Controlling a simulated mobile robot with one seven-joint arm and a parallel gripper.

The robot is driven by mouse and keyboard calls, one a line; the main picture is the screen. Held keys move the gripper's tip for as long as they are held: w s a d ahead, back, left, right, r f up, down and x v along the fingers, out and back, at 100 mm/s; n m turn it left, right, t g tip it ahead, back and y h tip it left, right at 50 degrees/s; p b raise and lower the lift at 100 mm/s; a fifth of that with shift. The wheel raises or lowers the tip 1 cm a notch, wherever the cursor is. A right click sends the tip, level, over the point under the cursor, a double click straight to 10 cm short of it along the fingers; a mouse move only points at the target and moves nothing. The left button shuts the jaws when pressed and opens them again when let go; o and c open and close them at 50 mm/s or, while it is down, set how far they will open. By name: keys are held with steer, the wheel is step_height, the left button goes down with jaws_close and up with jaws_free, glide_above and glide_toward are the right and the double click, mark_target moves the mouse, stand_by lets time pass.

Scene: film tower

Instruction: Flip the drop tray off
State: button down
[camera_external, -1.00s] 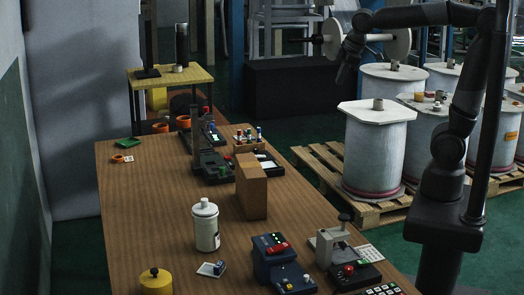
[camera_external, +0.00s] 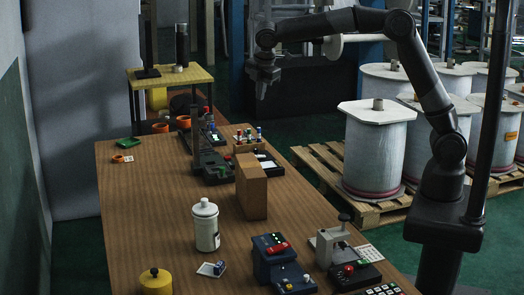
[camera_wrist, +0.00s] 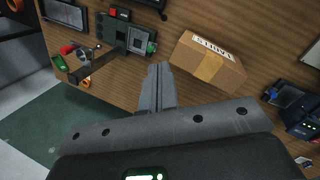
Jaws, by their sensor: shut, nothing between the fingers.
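My gripper (camera_external: 263,92) is high in the air, past the right edge of the wooden table near its far part, pointing down. In the wrist view its fingers (camera_wrist: 158,75) are together and empty. I cannot tell which thing is the drop tray or its switch. A dark device with a tall column (camera_external: 213,165) stands at the table's far right; its panel (camera_wrist: 127,38) shows at the top of the wrist view. A blue box with a red switch (camera_external: 275,246) stands near the front, partly seen at the wrist view's right edge. My gripper touches neither.
A cardboard box (camera_external: 252,187) stands mid-table, between the two devices. A white canister (camera_external: 205,226), a yellow pot (camera_external: 155,282) and a grey press-like device (camera_external: 335,245) are near the front. A holder with coloured tools (camera_external: 247,142) is at the far right. The table's left middle is clear.

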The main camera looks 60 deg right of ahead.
steer(key=w+a+f+n, duration=0.3)
steer(key=w+a+f, duration=0.2)
steer(key=f, duration=0.4)
steer(key=w+a+f+n+g+h, duration=0.1)
steer(key=w+a+f+n, duration=0.2)
steer(key=f, duration=0.7)
steer(key=w+a, duration=0.2)
steer(key=w, duration=0.2)
steer(key=shift+a+n, duration=0.3)
steer(key=shift+n, duration=0.1)
glide_toward(221, 177)
steer(key=a+f, duration=0.2)
steer(key=f, duration=0.2)
steer(key=shift+s+a+f, duration=0.1)
steer(key=shift+s+a, duration=0.2)
steer(key=shift+a, duration=0.1)
steer(key=d, duration=0.2)
steer(key=w+d, duration=0.1)
steer(key=shift+f, duration=0.3)
steer(key=shift+w+d, duration=0.15)
steer(key=shift+d, duration=0.35)
